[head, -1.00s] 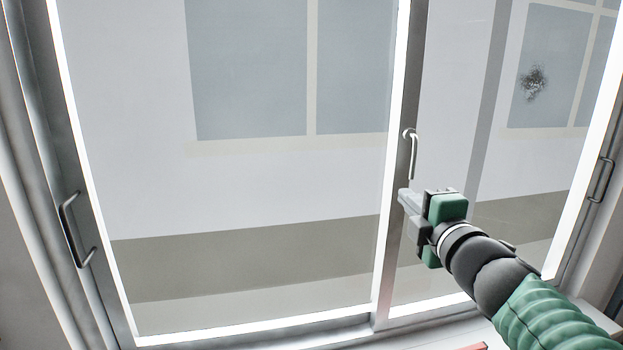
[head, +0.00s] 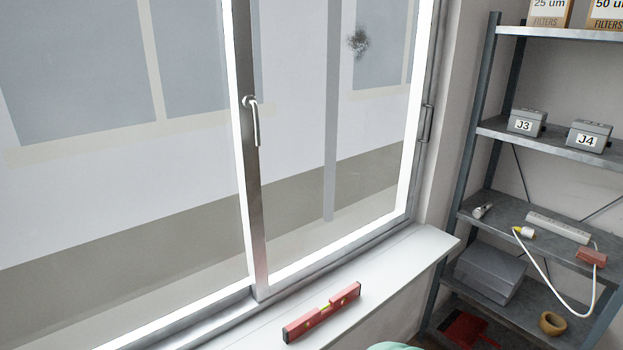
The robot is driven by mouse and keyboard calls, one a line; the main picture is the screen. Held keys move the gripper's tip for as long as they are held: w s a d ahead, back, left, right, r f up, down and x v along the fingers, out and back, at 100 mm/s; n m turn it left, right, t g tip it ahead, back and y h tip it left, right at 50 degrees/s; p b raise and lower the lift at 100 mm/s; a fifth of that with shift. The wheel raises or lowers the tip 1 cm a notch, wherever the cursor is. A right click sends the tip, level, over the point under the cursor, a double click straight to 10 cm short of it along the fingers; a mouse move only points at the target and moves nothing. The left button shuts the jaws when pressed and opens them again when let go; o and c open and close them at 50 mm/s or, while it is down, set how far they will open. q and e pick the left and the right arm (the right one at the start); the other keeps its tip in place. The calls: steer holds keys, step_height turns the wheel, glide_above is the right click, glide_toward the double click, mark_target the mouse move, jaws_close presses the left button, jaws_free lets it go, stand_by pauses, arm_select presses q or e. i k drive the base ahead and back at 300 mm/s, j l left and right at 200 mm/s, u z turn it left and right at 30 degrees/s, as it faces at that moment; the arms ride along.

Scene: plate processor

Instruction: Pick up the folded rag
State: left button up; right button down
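No thing in the head view is clearly a folded rag. A small reddish-brown block-like thing (head: 592,257) lies at the right of a middle shelf; I cannot tell if it is cloth. A flat red and dark thing (head: 465,330) lies low in the rack, partly cut off by the bottom edge of the view, and its kind is unclear. Neither of my grippers is in view. Only a sliver of green, likely my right arm, shows at the bottom edge.
A metal shelf rack (head: 480,130) stands right of the window. It holds a white power strip (head: 557,228) with a hanging cord, a grey box (head: 489,273), a tape roll (head: 551,323) and boxes J3 (head: 527,122) and J4 (head: 589,136). A red level (head: 322,312) lies on the white sill (head: 385,262).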

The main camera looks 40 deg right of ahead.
mark_target(587, 255)
steer(key=l+z, duration=0.15)
steer(key=z, duration=0.75)
steer(key=j+z, duration=0.15)
steer(key=z, duration=1.75)
